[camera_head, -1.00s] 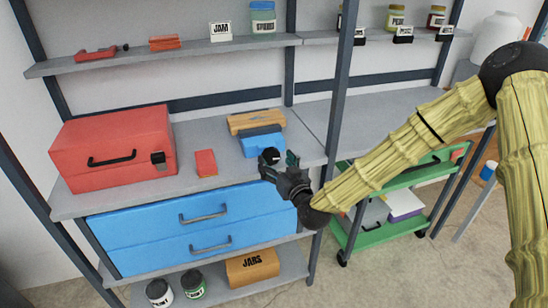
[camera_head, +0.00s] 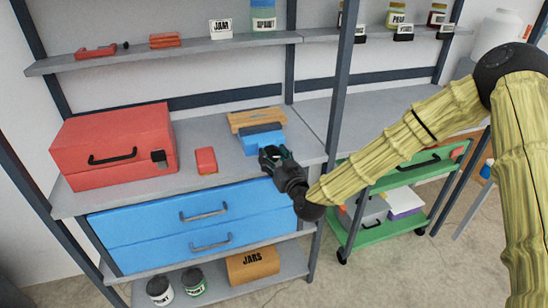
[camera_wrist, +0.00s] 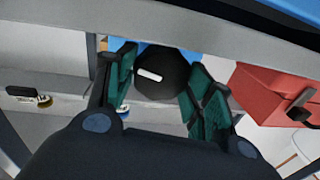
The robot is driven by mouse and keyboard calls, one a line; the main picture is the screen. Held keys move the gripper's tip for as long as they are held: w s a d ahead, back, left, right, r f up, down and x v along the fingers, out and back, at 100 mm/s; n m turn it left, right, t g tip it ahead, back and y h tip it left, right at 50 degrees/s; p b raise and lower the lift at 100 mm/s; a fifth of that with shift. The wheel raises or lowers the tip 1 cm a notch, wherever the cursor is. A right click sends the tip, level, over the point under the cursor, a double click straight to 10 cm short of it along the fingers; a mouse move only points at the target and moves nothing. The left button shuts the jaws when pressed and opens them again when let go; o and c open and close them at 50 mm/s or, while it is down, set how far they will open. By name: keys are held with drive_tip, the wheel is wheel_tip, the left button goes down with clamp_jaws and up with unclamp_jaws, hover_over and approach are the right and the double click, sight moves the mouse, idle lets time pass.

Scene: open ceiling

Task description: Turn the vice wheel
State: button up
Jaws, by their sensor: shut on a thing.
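The blue vice (camera_head: 262,138) sits near the right end of the grey workbench, with a wooden block at its back. Its black round wheel (camera_wrist: 165,80) faces my wrist camera and carries a short white mark. My gripper (camera_head: 275,157) is at the front of the vice. In the wrist view its green finger pads lie on either side of the wheel, and it is shut on the wheel. In the head view my gripper hides much of the wheel.
A red toolbox (camera_head: 115,148) and a small red box (camera_head: 206,160) stand to the left on the bench. Blue drawers (camera_head: 150,236) with handles are below my gripper. A dark rack post (camera_head: 342,90) and a green cart (camera_head: 385,235) are to the right.

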drive_tip(key=shift+m+b, duration=0.5)
drive_tip(key=shift+m, duration=0.2)
drive_tip(key=o, duration=1)
drive_tip(key=shift+d, duration=0.1)
drive_tip(key=v, duration=1.2)
drive_tip(key=shift+f, duration=0.15)
